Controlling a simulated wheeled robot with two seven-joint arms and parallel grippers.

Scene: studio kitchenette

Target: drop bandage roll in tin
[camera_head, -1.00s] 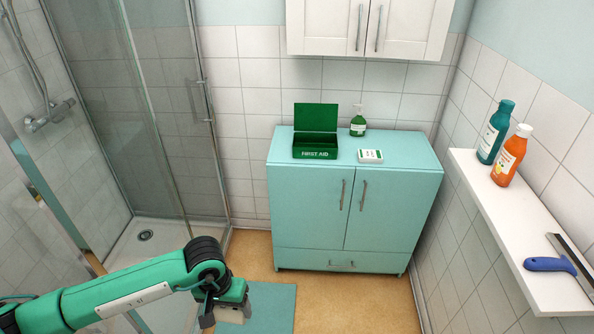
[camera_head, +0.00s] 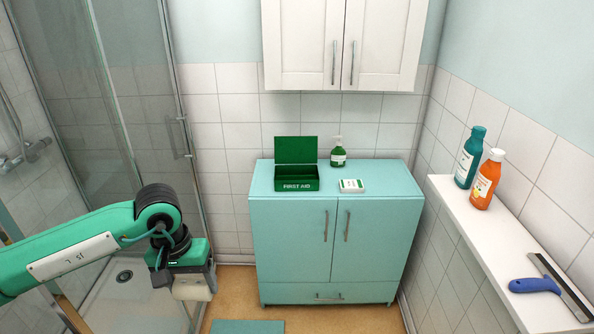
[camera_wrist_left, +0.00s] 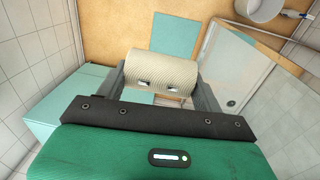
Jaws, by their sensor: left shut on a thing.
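My left gripper (camera_head: 192,288) is shut on a cream bandage roll (camera_wrist_left: 160,72), seen between its fingers in the left wrist view. In the head view the bandage roll (camera_head: 190,288) is at lower left, mostly below the gripper, in front of and left of the cabinet. The green first aid tin (camera_head: 297,185) stands on the cabinet top with its lid (camera_head: 296,150) raised at the back. The gripper is apart from the tin, in the near left. My right gripper is not in view.
A white shelf (camera_head: 470,225) at right holds two bottles and a squeegee. A glass shower screen (camera_head: 130,100) is at left.

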